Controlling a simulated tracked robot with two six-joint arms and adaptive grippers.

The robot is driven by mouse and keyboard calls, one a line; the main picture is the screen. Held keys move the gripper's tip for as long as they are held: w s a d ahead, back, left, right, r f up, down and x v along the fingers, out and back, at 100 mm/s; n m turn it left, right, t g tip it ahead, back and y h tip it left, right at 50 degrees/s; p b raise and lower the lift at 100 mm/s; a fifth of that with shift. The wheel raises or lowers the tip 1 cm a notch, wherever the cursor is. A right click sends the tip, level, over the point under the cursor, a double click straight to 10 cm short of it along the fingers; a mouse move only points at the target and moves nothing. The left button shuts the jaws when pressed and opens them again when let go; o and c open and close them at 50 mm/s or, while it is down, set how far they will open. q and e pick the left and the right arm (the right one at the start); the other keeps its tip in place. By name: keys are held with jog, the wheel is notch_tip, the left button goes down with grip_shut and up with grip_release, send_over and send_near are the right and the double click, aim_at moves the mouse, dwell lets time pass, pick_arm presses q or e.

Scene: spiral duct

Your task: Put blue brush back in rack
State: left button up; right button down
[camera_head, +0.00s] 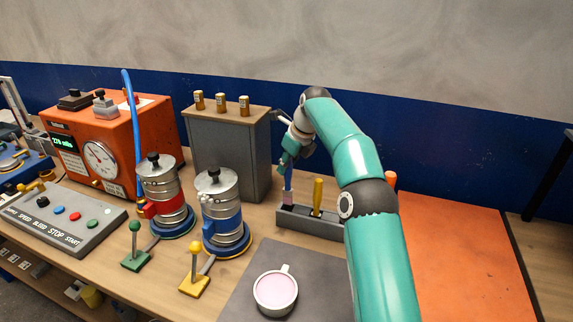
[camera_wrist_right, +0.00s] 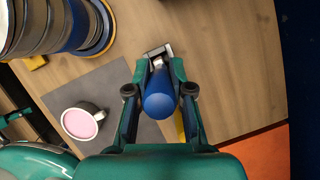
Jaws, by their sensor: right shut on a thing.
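The blue brush (camera_head: 288,182) hangs roughly upright from my right gripper (camera_head: 286,163), with its pale lower end at the left end of the grey rack (camera_head: 323,229). I cannot tell whether that end is inside the slot or just over it. In the right wrist view, the fingers of my right gripper (camera_wrist_right: 159,92) are shut around the blue handle (camera_wrist_right: 160,103), seen end-on. A yellow-handled tool (camera_head: 318,195) stands in the rack right of the brush. My arm hides the rack's right end. My left gripper is not in view.
A grey mat with a cup of pink liquid (camera_head: 275,291) lies in front of the rack. Two metal canisters (camera_head: 221,208) stand to the left, and a grey cabinet (camera_head: 229,150) behind. An orange panel (camera_head: 465,250) lies to the right.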

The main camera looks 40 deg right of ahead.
aim_at(285, 187)
jog(key=shift+f+b, duration=2.45)
jog(key=shift+f, duration=1)
jog(key=c, duration=0.9)
grip_release()
jog(key=shift+c, duration=0.2)
jog(key=v, duration=1.2)
